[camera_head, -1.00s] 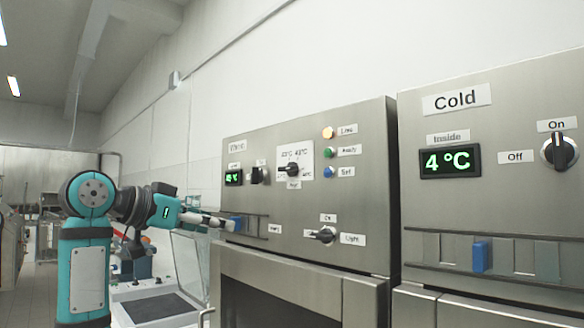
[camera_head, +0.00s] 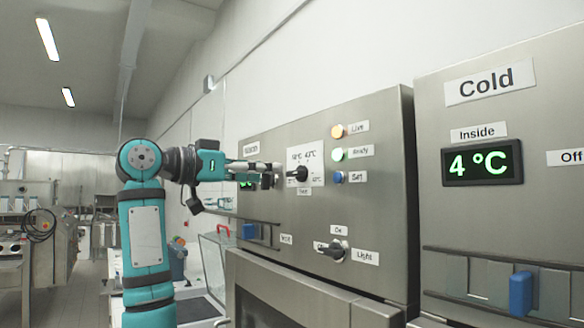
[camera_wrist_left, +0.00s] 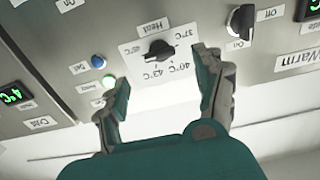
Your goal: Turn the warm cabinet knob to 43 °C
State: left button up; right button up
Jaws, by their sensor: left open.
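The warm cabinet's black heat knob (camera_head: 298,174) sits on a white dial plate with temperature labels. It also shows, upside down, in the left wrist view (camera_wrist_left: 160,51), with 37, 40 and 43 °C labels around it. Its exact setting is hard to read. My left gripper (camera_head: 274,168) is just left of the knob in the head view. In the wrist view the left gripper (camera_wrist_left: 163,72) is open and empty, its fingers spread to either side of the dial, apart from the knob. The green warm display (camera_head: 247,181) is mostly hidden by the gripper. My right gripper is not in view.
A lower light knob (camera_head: 332,250) and a blue slider handle (camera_head: 250,232) lie below. The cold cabinet (camera_head: 560,220) stands at the right.

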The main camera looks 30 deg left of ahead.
aim_at(290, 172)
pick_arm(q)
jog(key=p+x, duration=0.1)
jog(key=x, duration=0.6)
jog(key=shift+w, duration=0.1)
jog(key=c, duration=1.2)
jog(key=shift+o, duration=0.2)
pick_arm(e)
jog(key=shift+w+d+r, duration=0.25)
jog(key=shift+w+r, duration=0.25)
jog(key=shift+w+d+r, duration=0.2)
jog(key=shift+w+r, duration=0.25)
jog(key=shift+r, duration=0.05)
pick_arm(q)
jog(key=shift+r+n+p, duration=0.1)
jog(key=shift+n+p, duration=0.25)
jog(key=shift+n, duration=0.05)
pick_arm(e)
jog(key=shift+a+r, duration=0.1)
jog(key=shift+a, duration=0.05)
pick_arm(q)
jog(key=n, duration=0.5)
jog(key=n+p, duration=0.1)
jog(key=n, duration=0.5)
jog(key=shift+w+a, duration=0.1)
jog(key=shift+a, duration=0.1)
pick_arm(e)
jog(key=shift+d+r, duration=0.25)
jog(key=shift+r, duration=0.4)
